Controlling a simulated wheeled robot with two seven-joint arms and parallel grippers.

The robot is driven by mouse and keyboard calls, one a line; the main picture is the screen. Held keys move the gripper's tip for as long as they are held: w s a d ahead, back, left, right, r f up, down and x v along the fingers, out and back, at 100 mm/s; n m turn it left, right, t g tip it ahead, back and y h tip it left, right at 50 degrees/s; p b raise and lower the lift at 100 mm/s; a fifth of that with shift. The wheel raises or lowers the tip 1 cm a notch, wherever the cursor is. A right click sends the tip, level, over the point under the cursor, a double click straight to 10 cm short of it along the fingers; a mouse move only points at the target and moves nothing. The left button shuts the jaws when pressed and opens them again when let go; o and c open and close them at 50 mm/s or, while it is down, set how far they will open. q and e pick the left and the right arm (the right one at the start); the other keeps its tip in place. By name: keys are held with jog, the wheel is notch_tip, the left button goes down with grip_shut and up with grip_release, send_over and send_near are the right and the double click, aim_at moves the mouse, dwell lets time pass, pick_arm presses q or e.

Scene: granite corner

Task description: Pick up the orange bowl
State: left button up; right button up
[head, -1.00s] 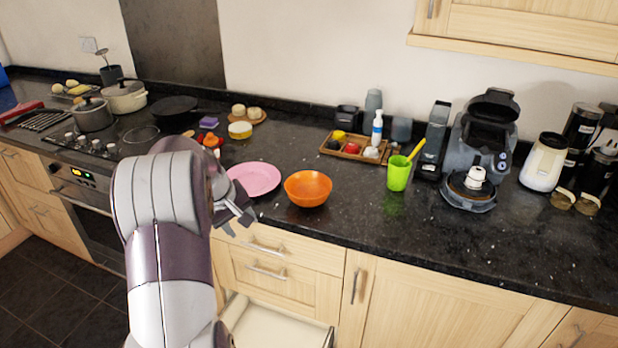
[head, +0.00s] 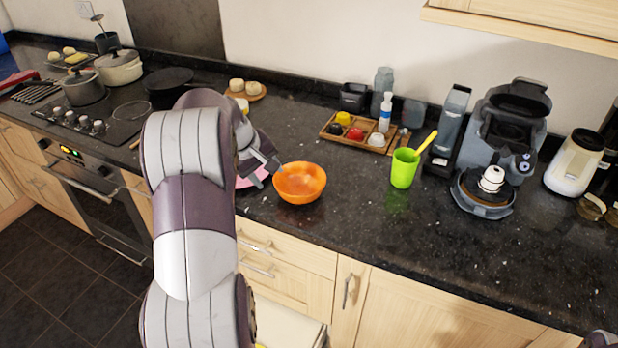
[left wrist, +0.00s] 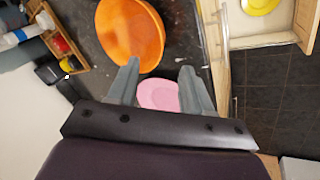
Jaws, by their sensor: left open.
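The orange bowl (head: 299,183) stands upright on the dark granite counter near its front edge. In the left wrist view the bowl (left wrist: 128,32) lies ahead and to the left of the fingers. My left gripper (head: 268,172) is open and empty, just left of the bowl in the head view. In the left wrist view its two fingers (left wrist: 160,78) are spread apart, with the bowl outside the gap. I cannot tell whether the near finger touches the bowl. My right gripper is not visible; a small dark part shows at the bottom right corner of the head view.
A pink plate (head: 246,181) lies left of the bowl, mostly hidden by my left arm. A wooden tray (head: 345,143) of small items and a green cup (head: 403,168) stand to the right and behind. An open drawer (head: 285,326) sits below.

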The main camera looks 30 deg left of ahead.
aim_at(278, 188)
pick_arm(q)
jog(key=x, duration=0.5)
jog(key=shift+s+f, duration=0.1)
jog(key=shift+s, duration=0.25)
jog(key=x, duration=0.2)
jog(key=p+x, duration=0.1)
jog(key=x, duration=0.1)
jog(key=w+p+x, duration=0.1)
jog(key=x, duration=0.1)
jog(key=shift+a, duration=0.35)
jog(key=shift+w+f, duration=0.1)
jog(key=shift+f, duration=0.05)
grip_shut()
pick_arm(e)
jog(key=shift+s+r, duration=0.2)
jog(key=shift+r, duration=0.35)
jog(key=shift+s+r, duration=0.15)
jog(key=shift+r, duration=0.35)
